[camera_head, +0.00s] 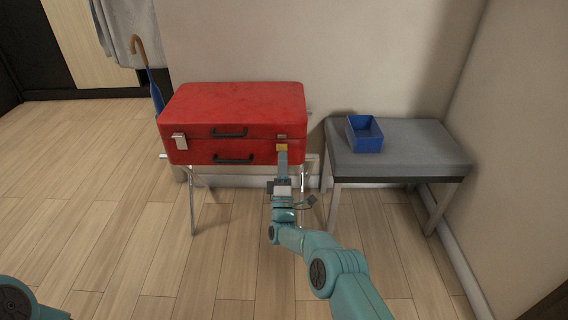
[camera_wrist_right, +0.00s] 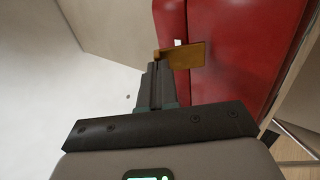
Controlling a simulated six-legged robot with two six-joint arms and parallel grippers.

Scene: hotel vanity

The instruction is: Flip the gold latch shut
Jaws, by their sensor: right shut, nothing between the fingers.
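A red suitcase (camera_head: 235,110) lies closed on a folding stand. The gold latch (camera_head: 281,147) is a small plate at the right of its front face, just below a small silver catch (camera_head: 282,137). In the right wrist view the gold latch (camera_wrist_right: 187,56) appears to stick out from the red case. My right gripper (camera_head: 283,157) is shut and empty, its tips just below the gold latch. In the right wrist view the tips (camera_wrist_right: 157,68) are at the plate's edge; I cannot tell whether they touch. My left gripper is out of view.
A grey bench (camera_head: 420,150) with a blue box (camera_head: 364,134) stands to the right. A blue umbrella (camera_head: 153,85) stands behind left. The floor (camera_head: 130,240) in front is clear.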

